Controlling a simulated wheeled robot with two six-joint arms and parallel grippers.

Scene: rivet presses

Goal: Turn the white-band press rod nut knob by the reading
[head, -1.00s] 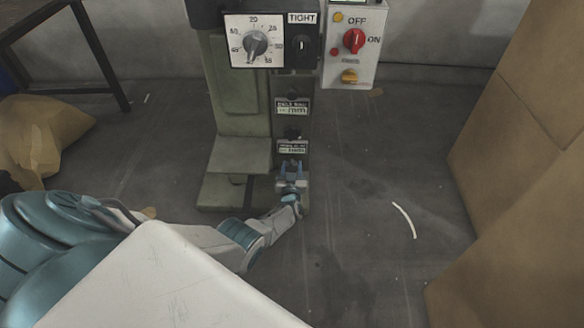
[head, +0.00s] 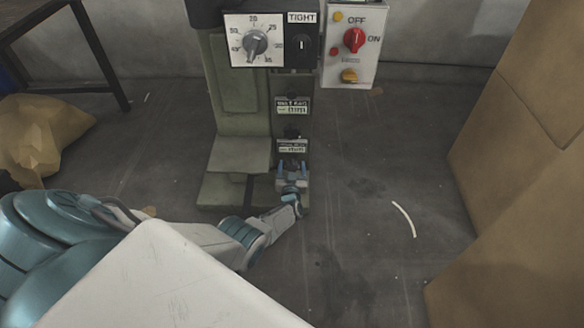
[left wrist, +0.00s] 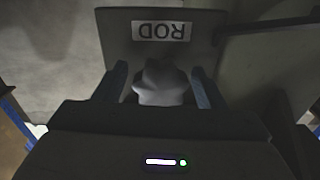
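The press (head: 240,110) stands upright ahead of me, green-grey; no white band shows on it. Low on its column my left gripper (head: 293,168) reaches in from below. In the left wrist view a pale, faceted knob (left wrist: 162,84) lies between the fingers of my left gripper (left wrist: 162,82). The fingers look open, with narrow gaps beside the knob. Behind it is a plate labelled ROD (left wrist: 160,31), upside down in that view. In the head view the gripper mostly hides this knob. A dial (head: 254,42) with a pointer sits high on the press. My right gripper is not in view.
Beside the dial are a TIGHT panel (head: 302,45) with a black switch and a control box (head: 350,60) with a red OFF/ON knob. Two small label plates (head: 293,106) sit on the column. Brown boxes (head: 530,150) stand right, a yellow sack (head: 40,135) left.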

